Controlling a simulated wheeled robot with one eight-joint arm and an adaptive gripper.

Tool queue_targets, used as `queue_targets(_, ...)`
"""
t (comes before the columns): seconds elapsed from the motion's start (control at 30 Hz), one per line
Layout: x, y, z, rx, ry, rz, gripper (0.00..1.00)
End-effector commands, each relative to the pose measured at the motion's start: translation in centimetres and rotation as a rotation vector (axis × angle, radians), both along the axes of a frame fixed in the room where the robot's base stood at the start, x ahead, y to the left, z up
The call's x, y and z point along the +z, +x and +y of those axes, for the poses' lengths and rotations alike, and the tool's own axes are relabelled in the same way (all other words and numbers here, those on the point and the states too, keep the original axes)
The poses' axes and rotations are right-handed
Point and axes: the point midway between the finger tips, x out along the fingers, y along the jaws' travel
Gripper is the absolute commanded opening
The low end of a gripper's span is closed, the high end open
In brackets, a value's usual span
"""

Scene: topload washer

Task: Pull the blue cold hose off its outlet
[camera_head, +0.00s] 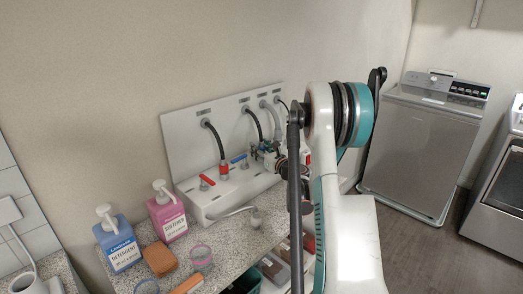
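A white outlet box (230,192) with a back panel (190,150) stands on the counter by the wall. A dark hose with a red collar (223,168) is on its left outlet. A second dark hose (256,122) comes from the panel and runs down to a dark cluster at the right. A red handle (206,181) and a blue handle (239,159) sit on the box.
Blue detergent (120,245) and pink softener (168,216) bottles, an orange sponge (160,260) and a pink-rimmed cup (201,257) stand on the speckled counter. Grey hoses (270,108) are right of the second hose. My arm blocks the right end. A washer (420,150) stands farther right.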

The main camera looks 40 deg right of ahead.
Motion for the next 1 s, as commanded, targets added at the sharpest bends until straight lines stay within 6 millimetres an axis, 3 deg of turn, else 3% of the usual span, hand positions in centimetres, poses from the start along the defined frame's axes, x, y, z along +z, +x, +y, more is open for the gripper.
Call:
queue_targets(0.03, 0.0, 0.0, 0.0, 0.000, 0.000, 0.000, 0.24)
queue_targets(0.13, 0.0, 0.0, 0.0, 0.000, 0.000, 0.000, 0.02)
queue_targets(0.17, 0.0, 0.0, 0.0, 0.000, 0.000, 0.000, 0.00)
queue_targets(1.0, 2.0, 0.0, 0.0, 0.000, 0.000, 0.000, 0.00)
